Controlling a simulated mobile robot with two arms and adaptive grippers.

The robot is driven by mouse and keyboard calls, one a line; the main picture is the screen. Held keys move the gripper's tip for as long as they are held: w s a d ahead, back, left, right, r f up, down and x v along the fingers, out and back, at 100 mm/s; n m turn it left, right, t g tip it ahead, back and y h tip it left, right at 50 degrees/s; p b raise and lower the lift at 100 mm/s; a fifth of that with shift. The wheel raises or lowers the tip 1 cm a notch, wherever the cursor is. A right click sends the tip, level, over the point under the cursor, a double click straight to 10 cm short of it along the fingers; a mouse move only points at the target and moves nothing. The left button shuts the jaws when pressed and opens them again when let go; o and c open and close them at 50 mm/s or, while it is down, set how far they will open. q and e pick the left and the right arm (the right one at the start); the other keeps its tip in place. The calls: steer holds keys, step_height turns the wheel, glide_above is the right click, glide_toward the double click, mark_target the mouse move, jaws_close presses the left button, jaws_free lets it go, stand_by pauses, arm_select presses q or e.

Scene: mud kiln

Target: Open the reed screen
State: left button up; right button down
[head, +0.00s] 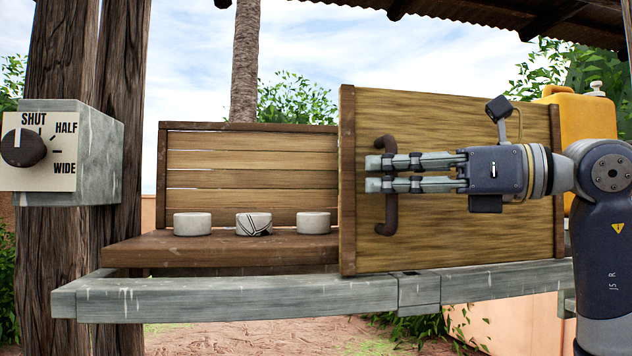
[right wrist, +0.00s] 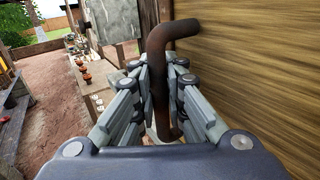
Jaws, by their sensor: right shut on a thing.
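The reed screen (head: 450,130) is a straw-coloured panel with dark side strips, standing in front of the right part of the shelf in the head view. Its brown curved handle (head: 390,222) is on the panel's left half. My right gripper (head: 378,173) comes in from the right and is shut on the handle's upright bar. In the right wrist view the handle (right wrist: 160,75) runs between the fingers, with the panel (right wrist: 240,70) on the right. The left part of the shelf is uncovered. My left gripper is not in view.
Several pale round pots (head: 192,224) stand on the brown shelf (head: 130,250). A grey rail (head: 230,298) runs below it. A dial box (head: 75,150) hangs on a wooden post at left. A yellow container (head: 590,115) stands behind the screen at right.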

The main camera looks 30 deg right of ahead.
mark_target(439, 174)
steer(key=s+d, duration=0.2)
steer(key=d, duration=0.4)
steer(key=shift+d, duration=0.3)
steer(key=c, duration=1.6)
jaws_free()
steer(key=shift+s, duration=0.15)
steer(key=shift+c, duration=0.2)
steer(key=shift+s+r, duration=0.1)
steer(key=shift+s, duration=0.05)
steer(key=v, duration=1.2)
